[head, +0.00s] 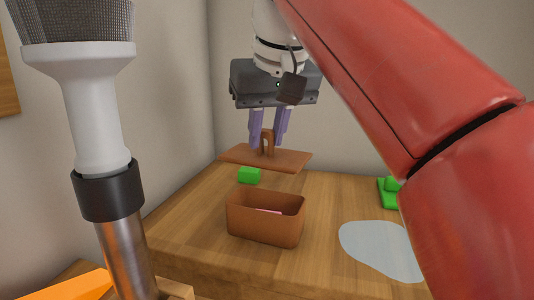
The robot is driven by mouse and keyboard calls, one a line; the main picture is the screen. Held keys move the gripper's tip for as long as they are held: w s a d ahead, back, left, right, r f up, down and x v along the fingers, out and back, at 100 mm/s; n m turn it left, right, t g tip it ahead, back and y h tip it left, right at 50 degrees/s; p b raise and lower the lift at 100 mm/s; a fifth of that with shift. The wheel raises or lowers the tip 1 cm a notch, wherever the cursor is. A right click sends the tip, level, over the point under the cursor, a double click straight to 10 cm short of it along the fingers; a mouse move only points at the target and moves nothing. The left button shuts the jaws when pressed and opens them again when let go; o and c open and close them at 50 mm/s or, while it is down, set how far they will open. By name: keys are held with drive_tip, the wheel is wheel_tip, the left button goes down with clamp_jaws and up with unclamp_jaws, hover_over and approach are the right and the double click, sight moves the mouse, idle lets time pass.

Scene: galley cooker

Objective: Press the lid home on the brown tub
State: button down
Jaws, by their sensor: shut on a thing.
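The brown tub (265,226) stands open on the wooden worktop, with something pink just showing inside. The flat brown lid (285,161) hangs in the air above and slightly behind the tub, apart from it and roughly level. My gripper (268,147) has its purple fingers shut on the lid's upright loop handle. The lid hides part of the worktop behind it.
A green block (249,175) lies behind the tub. Another green object (389,192) is at the right, partly hidden by my red arm. A pale blue flat patch (380,250) lies right of the tub. Walls stand behind and left.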

sight(270, 158)
drive_tip(key=shift+r, duration=1.35)
drive_tip(key=shift+f, duration=0.55)
drive_tip(key=shift+f+n, duration=0.4)
drive_tip(key=shift+f, duration=1.1)
drive_tip(key=shift+f+b, duration=1.85)
drive_tip(key=shift+f, duration=0.6)
drive_tip(key=shift+p, duration=0.4)
drive_tip(key=shift+f, duration=0.15)
drive_tip(key=c, duration=0.7)
unclamp_jaws()
drive_tip(key=shift+o, duration=0.2)
